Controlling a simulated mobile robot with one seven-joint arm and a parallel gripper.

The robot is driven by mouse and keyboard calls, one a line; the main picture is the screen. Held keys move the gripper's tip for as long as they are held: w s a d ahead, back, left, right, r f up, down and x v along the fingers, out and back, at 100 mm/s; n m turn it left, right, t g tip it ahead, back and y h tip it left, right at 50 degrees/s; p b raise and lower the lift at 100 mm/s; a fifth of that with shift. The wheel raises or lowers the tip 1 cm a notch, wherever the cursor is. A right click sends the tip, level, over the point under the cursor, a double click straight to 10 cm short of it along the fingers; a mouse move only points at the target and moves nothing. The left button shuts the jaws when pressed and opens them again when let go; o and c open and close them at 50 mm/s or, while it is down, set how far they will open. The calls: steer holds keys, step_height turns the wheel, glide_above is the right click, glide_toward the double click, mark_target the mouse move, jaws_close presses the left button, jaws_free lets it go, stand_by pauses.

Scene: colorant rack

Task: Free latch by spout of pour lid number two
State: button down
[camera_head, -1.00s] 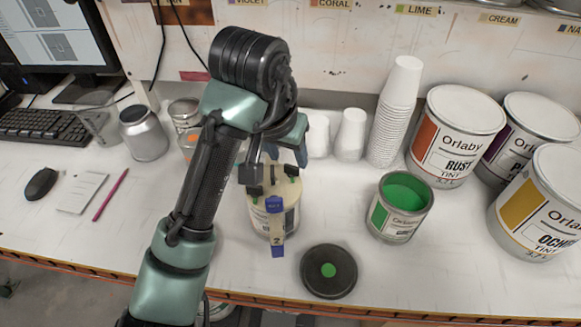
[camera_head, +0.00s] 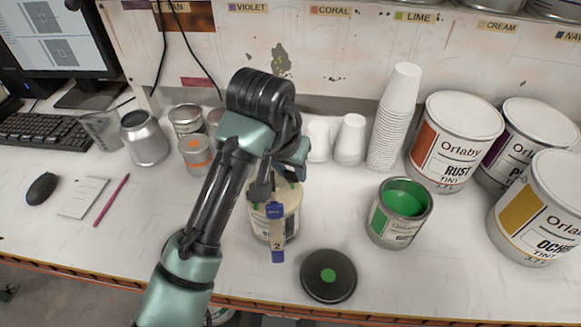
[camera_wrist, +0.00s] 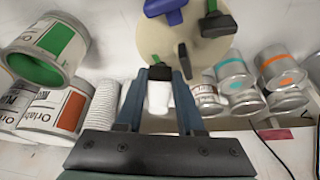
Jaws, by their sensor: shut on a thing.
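The can (camera_head: 262,229) stands on the bench with a cream pour lid (camera_head: 289,202) on top. A blue spout part (camera_head: 275,208) and a strip marked 2 (camera_head: 277,246) are at its front. In the wrist view the lid (camera_wrist: 205,45) shows the blue part (camera_wrist: 165,8), a dark upright piece (camera_wrist: 184,60) and a latch (camera_wrist: 217,20) with a green tab. My arm hides part of the lid in the head view.
An open can of green paint (camera_head: 405,204) stands to the right. A dark round lid (camera_head: 328,276) lies near the bench's front edge. Stacked cups (camera_head: 390,130) and large tins (camera_head: 451,140) stand behind. Small cans (camera_head: 195,153) are to the left.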

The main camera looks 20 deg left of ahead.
steer(key=shift+r, duration=0.1)
steer(key=shift+d+r+n+p, duration=0.15)
steer(key=shift+n+p, duration=0.25)
steer(key=shift+p, duration=0.25)
steer(key=shift+n+y+p, duration=0.5)
steer(key=shift+n+p, duration=0.4)
steer(key=shift+p, duration=0.1)
steer(key=shift+n+p, duration=0.4)
steer(key=shift+f+n+y, duration=0.2)
steer(key=shift+n+y, duration=0.2)
steer(key=shift+n, duration=0.1)
steer(key=c, duration=0.8)
jaws_free()
